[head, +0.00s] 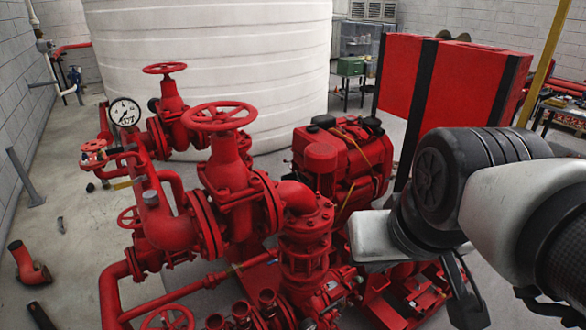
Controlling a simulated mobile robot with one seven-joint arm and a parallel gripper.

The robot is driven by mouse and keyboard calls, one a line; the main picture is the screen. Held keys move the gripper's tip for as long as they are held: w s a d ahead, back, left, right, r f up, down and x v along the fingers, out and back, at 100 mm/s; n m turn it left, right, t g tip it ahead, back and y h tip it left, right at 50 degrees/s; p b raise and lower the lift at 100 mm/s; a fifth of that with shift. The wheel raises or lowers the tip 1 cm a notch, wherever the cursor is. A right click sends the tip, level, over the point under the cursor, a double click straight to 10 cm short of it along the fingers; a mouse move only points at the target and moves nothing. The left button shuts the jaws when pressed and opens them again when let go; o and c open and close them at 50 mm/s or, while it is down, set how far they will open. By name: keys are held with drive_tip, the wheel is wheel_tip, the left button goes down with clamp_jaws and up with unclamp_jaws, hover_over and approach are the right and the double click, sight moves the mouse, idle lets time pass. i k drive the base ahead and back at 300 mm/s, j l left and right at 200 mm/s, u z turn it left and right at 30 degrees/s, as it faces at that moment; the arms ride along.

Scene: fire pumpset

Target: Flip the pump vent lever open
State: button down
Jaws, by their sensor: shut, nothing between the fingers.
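The red pump set fills the middle of the head view, with a flanged vertical casing (305,240) near its centre. I cannot make out for certain which small part is the vent lever. A short yellowish bar (128,184) shows at the left pipework, and a small fitting (237,268) sits on the thin front pipe. My arm comes in from the right. My gripper (377,238), a pale block, appears in front of the engine, right of the casing. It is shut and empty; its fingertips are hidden. It looks clear of the left pipework; I cannot tell its distance from the casing.
Red handwheels (218,116) and a pressure gauge (124,112) rise at the left. The red engine (342,160) stands behind the casing. A white tank (215,60) and a red cabinet (440,90) stand behind. Bare floor (75,235) lies at the left, with a pipe elbow (30,266).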

sight(321, 313)
drive_tip(key=i+l+u, duration=0.2)
drive_tip(key=l, duration=0.15)
drive_tip(key=l+u, duration=0.2)
drive_tip(key=l, duration=0.2)
drive_tip(key=i+l+u, duration=0.2)
drive_tip(key=l, duration=0.2)
